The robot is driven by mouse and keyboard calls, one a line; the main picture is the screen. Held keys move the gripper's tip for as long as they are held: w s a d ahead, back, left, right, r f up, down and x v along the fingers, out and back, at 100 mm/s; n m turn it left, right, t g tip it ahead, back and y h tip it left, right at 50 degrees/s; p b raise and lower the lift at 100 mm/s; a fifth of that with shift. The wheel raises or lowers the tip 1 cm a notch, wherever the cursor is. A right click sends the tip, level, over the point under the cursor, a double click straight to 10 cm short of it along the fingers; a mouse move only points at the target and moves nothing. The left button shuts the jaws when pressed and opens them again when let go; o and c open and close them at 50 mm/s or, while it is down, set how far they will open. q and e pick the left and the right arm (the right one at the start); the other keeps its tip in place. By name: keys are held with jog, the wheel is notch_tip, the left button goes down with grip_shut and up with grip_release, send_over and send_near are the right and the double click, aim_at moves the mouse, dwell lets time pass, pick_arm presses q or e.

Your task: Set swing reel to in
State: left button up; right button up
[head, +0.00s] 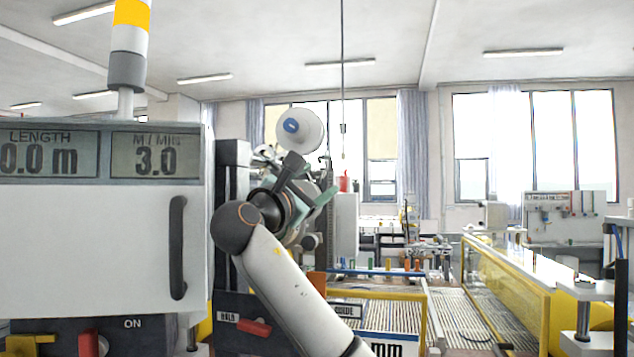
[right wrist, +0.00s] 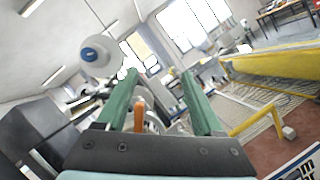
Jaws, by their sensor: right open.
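A white reel with a blue core (head: 300,130) stands behind and above my right gripper in the head view; it also shows at the upper left of the right wrist view (right wrist: 98,56). I cannot tell whether it is the swing reel or how that is set. My right gripper (head: 312,178) is raised beside the machine cabinet, partly hidden by its own arm. In the right wrist view its green fingers (right wrist: 160,85) are apart. An orange upright piece (right wrist: 139,113) shows between them; contact cannot be told. My left gripper is not in view.
A white cabinet (head: 80,245) with a display reading 0.0 m and 3.0 stands at left. A red lever (head: 254,327) sits by a label below. A yellow-framed clear guard (head: 510,275) runs along the right.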

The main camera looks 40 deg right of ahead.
jog(key=s, duration=0.1)
jog(key=s+a+r, duration=0.1)
jog(key=shift+s+a+r, duration=0.15)
jog(key=shift+s+a, duration=0.15)
jog(key=shift+s, duration=0.05)
